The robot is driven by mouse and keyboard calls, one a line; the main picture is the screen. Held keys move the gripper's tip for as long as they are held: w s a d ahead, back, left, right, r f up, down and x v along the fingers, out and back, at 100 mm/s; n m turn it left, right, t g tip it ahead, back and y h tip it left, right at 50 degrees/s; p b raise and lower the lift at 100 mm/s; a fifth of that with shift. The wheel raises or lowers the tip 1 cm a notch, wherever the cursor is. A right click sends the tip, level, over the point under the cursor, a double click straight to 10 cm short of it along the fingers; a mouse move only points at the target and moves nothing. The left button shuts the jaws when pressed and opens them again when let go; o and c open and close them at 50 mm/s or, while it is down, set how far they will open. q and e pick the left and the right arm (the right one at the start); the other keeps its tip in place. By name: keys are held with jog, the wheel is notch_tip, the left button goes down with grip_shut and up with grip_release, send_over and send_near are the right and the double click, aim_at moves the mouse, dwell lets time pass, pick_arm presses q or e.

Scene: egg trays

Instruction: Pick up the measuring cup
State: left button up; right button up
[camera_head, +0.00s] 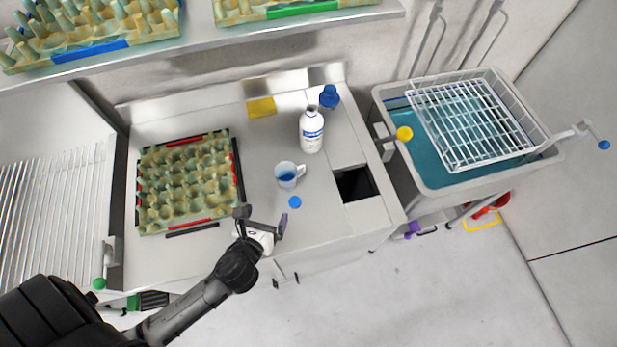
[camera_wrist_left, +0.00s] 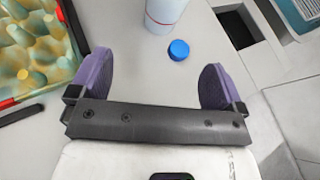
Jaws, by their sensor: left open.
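The measuring cup (camera_head: 286,178) is clear with blue in it and stands upright on the worktop, its handle toward the right. My left gripper (camera_head: 262,219) is open and empty, in front of the cup and a little to its left, apart from it. In the left wrist view the two purple fingers (camera_wrist_left: 155,82) are spread wide with bare worktop between them. The lower part of a pale cylinder (camera_wrist_left: 164,14) with a red line shows past the fingers, where the cup stands; its top is cut off. My right gripper is not in view.
A small blue cap (camera_head: 295,202) lies just in front of the cup. A white bottle (camera_head: 311,132) and a blue container (camera_head: 329,97) stand behind it. An egg tray (camera_head: 241,190) is to the left. A dark square opening (camera_head: 355,184) is to the right.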

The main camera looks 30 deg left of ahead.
aim_at(284, 187)
pick_arm(q)
jog(key=shift+w+f, duration=0.1)
jog(key=shift+f, duration=0.5)
jog(key=shift+w+d+f+b, duration=0.15)
jog(key=shift+w+f+b, duration=0.05)
jog(key=shift+w+b, duration=0.15)
jog(key=x, duration=0.6)
jog(key=shift+w, duration=0.3)
jog(key=shift+b+x, duration=0.3)
jog(key=shift+x, duration=0.7)
jog(key=x, duration=0.4)
jog(key=shift+w+r, duration=0.2)
jog(key=shift+w+f, duration=0.15)
jog(key=shift+w, duration=0.15)
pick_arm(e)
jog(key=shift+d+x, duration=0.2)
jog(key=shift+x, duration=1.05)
pick_arm(q)
jog(key=shift+c, duration=0.2)
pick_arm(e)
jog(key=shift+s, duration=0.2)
pick_arm(q)
jog(key=c, duration=1)
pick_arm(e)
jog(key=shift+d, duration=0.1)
